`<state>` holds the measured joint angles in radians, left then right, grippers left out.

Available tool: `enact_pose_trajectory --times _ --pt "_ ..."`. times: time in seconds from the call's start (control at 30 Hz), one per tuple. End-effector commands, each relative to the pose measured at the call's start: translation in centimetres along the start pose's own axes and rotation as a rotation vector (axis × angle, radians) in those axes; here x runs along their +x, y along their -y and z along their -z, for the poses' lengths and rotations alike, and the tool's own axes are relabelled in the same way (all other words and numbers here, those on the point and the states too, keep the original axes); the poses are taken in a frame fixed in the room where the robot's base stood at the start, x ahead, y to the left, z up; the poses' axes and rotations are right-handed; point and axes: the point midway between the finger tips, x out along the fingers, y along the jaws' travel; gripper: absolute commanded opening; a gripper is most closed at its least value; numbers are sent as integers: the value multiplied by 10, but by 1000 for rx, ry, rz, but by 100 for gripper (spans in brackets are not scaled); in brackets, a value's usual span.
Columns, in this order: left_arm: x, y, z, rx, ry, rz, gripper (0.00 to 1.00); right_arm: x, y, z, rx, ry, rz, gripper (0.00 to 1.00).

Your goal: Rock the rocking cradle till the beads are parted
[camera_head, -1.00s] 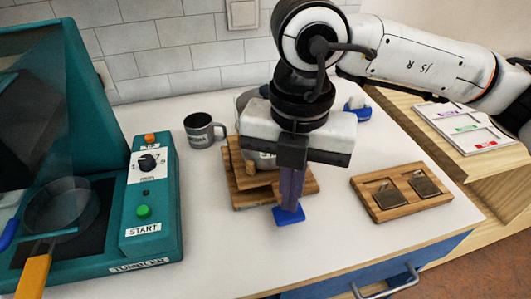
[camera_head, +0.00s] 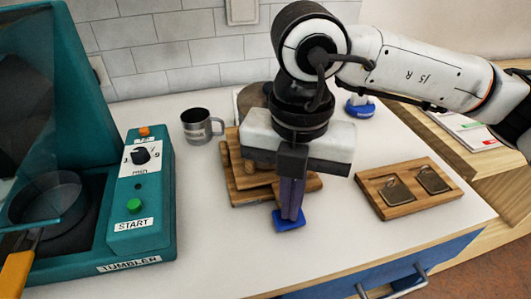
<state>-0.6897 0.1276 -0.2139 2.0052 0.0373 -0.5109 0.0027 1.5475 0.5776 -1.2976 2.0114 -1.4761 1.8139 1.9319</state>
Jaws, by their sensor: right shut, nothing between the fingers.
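The wooden rocking cradle (camera_head: 243,182) stands on the white counter in the middle of the head view, mostly hidden behind my right gripper. Its upper part looks tilted over the base. The beads cannot be made out. My right gripper (camera_head: 290,214) points down in front of the cradle, its dark fingers shut with nothing between them. The fingertips are at a small blue pad (camera_head: 286,224) low at the cradle's front. I cannot tell whether they touch it or only overlap it in the picture. My left gripper is not in view.
A teal tumbler machine (camera_head: 150,235) fills the left side. A grey mug (camera_head: 196,127) stands behind the cradle to the left. A wooden tray (camera_head: 407,203) with two metal-coloured plates lies to the right. A blue-based object (camera_head: 360,108) is at the back. The front counter is clear.

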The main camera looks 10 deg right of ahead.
Motion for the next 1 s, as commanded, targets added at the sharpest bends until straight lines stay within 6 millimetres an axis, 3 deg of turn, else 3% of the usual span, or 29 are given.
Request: enact_pose_trajectory --times 0.5,1.0 --pt "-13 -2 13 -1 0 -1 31 -37 0 0 0 0 0 0" --pt "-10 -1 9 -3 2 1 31 -37 0 0 0 0 1 0"
